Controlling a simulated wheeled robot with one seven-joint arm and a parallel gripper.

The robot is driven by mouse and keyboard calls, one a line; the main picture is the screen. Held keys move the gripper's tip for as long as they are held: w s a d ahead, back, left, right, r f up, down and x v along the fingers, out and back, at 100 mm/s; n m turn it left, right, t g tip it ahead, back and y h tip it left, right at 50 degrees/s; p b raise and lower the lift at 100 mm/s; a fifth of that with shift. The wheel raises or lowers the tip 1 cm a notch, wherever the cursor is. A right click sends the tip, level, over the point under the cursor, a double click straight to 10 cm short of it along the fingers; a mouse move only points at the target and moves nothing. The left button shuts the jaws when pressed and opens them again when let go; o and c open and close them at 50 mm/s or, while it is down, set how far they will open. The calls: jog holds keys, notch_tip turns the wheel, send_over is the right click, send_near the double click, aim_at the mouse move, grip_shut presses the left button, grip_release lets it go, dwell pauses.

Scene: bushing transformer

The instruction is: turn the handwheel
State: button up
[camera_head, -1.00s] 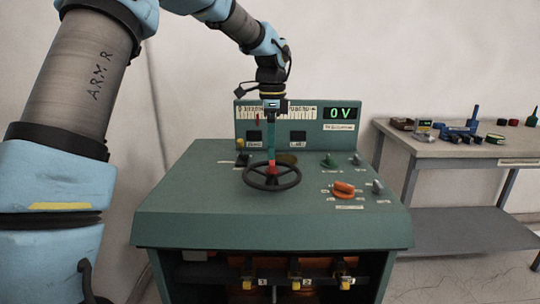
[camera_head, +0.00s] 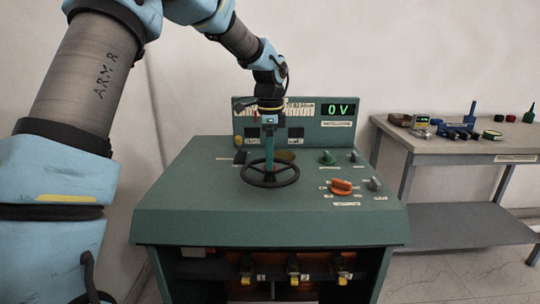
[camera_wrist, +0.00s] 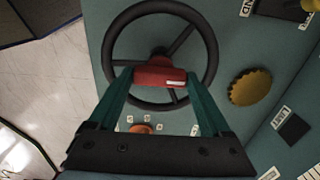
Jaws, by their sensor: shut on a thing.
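The black handwheel (camera_head: 283,181) lies on the sloping top of the green control desk. It has thin spokes and a red centre piece, which shows clearly in the wrist view (camera_wrist: 160,78). My gripper (camera_head: 269,172) points down over the wheel's middle. In the wrist view, its two green fingers (camera_wrist: 159,80) stand on either side of the red piece and are shut on it. The black rim (camera_wrist: 113,40) is around the fingers and not gripped.
A yellow round part (camera_wrist: 250,87) lies close to the rim. A workbench (camera_head: 462,148) with several small items stands at the right. Bare floor shows in front of it.

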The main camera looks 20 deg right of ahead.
grip_shut()
jog(key=shift+r+n, duration=0.1)
jog(key=shift+n, duration=0.3)
jog(key=n, duration=0.4)
jog(key=shift+s+p, duration=0.1)
jog(key=shift+p, duration=0.3)
jog(key=n, duration=0.3)
jog(key=shift+n, duration=0.3)
jog(key=n+p, duration=0.1)
jog(key=n, duration=0.3)
jog(key=shift+n, duration=2.3)
